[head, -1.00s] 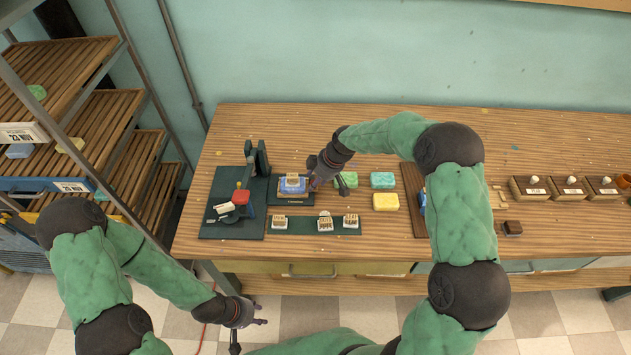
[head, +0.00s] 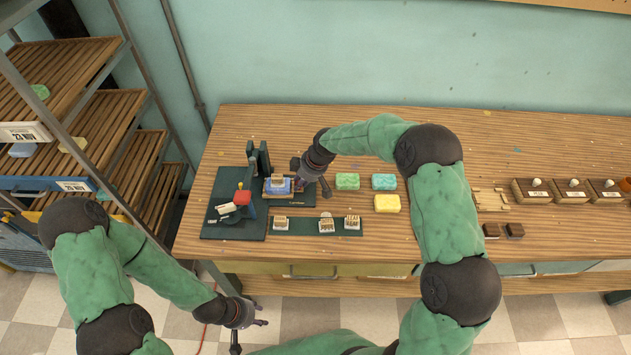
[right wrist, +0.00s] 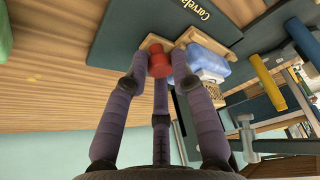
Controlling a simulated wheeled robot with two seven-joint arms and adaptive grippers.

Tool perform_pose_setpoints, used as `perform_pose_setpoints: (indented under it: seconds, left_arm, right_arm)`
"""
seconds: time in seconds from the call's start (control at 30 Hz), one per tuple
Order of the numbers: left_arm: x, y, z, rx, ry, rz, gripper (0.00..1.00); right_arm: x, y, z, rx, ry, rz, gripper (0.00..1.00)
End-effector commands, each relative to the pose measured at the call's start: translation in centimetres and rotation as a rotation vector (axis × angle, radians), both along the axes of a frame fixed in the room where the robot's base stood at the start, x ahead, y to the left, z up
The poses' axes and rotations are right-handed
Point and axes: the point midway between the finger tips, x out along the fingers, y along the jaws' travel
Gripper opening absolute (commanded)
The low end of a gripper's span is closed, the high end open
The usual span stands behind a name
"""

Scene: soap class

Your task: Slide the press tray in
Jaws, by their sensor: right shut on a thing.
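The press tray (right wrist: 194,36), a wooden-edged slide, carries a blue soap bar (head: 273,190) with a pale stamp block (head: 277,181) on top. It sits on a dark lettered plate (head: 299,201) beside the dark green press (head: 259,160). The soap is now close to the press's upright. My right gripper (right wrist: 160,62) is shut on the tray's red knob (right wrist: 158,66), its fingers around it. In the head view this gripper (head: 303,182) is at the tray's right end and hides the knob. My left gripper (head: 250,335) is open and empty, low in front of the bench.
A dark strip (head: 302,232) with several stamps lies in front of the plate. Green (head: 347,181), teal (head: 383,181) and yellow (head: 387,203) soaps sit to the right. A slatted rack (head: 106,120) stands at left. The press's red part (head: 242,197) is left of the tray.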

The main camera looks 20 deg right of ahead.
Motion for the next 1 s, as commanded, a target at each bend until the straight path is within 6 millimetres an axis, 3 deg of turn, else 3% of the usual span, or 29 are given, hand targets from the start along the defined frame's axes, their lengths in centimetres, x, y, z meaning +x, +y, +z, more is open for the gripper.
perform_pose_setpoints:
  seconds: [0.1,0.23,0.4,0.67,0.7,0.77,1.0]
  left_arm:
    - [0.0,0.0,0.0,0.000,0.000,0.000,0.40]
    - [0.0,0.0,-0.1,0.000,0.000,0.000,0.40]
    - [0.0,0.0,-0.1,0.000,0.000,0.000,0.40]
    - [0.0,0.0,-0.1,0.000,0.000,0.000,0.40]
    - [0.0,0.0,-0.1,0.000,0.000,0.000,0.40]
    - [0.0,0.0,-0.1,0.000,0.000,0.000,0.40]
    - [0.0,0.0,-0.1,0.000,0.000,0.000,0.40]
  right_arm:
    - [1.1,3.4,0.1,0.000,-0.006,0.004,0.00]
    - [1.9,5.8,0.2,0.000,-0.006,0.001,0.00]
    - [2.2,7.0,0.3,0.001,-0.007,-0.001,0.00]
    - [2.3,7.2,0.4,0.003,-0.011,-0.002,0.00]
    - [2.3,7.2,0.4,0.004,-0.012,-0.002,0.34]
    - [2.3,7.2,0.4,0.004,-0.012,-0.002,0.48]
    - [2.2,7.1,0.2,0.002,-0.006,-0.002,0.48]
